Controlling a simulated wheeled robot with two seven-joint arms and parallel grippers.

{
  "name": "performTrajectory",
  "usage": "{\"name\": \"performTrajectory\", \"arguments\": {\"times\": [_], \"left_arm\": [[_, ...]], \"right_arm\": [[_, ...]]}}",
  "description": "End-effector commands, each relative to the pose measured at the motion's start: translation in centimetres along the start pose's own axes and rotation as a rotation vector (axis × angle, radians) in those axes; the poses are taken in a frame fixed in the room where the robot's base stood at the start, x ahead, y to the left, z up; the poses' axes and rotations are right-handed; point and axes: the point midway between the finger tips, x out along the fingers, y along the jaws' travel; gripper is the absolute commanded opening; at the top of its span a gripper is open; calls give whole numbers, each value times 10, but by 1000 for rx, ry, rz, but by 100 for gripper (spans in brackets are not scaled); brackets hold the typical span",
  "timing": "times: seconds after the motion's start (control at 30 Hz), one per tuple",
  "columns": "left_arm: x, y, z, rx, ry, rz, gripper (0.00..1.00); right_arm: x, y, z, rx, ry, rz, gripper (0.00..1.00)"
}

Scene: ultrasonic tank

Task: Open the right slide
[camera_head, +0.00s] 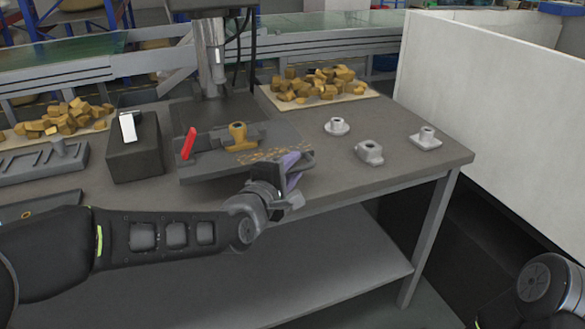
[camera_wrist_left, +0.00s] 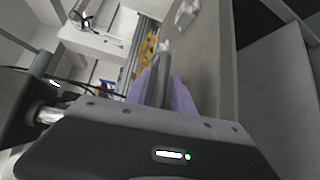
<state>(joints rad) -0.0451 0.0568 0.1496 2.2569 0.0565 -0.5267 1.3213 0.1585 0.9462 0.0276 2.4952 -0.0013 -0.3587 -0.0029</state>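My left gripper (camera_head: 293,168), with purple fingers, is at the front right edge of the dark fixture plate (camera_head: 212,165) on the table. In the left wrist view, its purple fingers (camera_wrist_left: 163,95) stand on both sides of a dark grey upright bar (camera_wrist_left: 159,78). I cannot tell whether they press on it. The plate carries a red lever (camera_head: 188,143) and a brass-coloured part (camera_head: 238,135). I cannot make out the right slide clearly; the gripper covers the plate's right end. Of my right arm only a link shows at the bottom right; its gripper is out of view.
A machine column (camera_head: 210,60) stands behind the plate. A black block (camera_head: 135,160) is to the left. Trays of brass-coloured pieces (camera_head: 320,84) lie behind. A white wall (camera_head: 500,110) is at the right.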

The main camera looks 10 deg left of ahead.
Motion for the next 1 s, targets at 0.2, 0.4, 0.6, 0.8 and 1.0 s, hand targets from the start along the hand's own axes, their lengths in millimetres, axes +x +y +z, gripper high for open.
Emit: {"name": "performTrajectory", "arguments": {"times": [0.2, 0.4, 0.6, 0.8, 1.0], "left_arm": [[0, 0, 1, 0, -1, 1, 35], [-4, 1, 1, 0, -1, 2, 35], [-28, 1, 0, 1, -1, 3, 35], [-60, 2, 0, 1, 0, 4, 35], [-77, 0, 1, 1, -2, 1, 35]], "right_arm": [[0, 0, 0, 0, 0, 0, 51], [0, 0, 0, 0, 0, 0, 51], [1, 1, 0, 0, 0, 0, 51], [2, 1, 0, 0, 0, 0, 51], [2, 1, 0, 0, 0, 0, 51]]}}
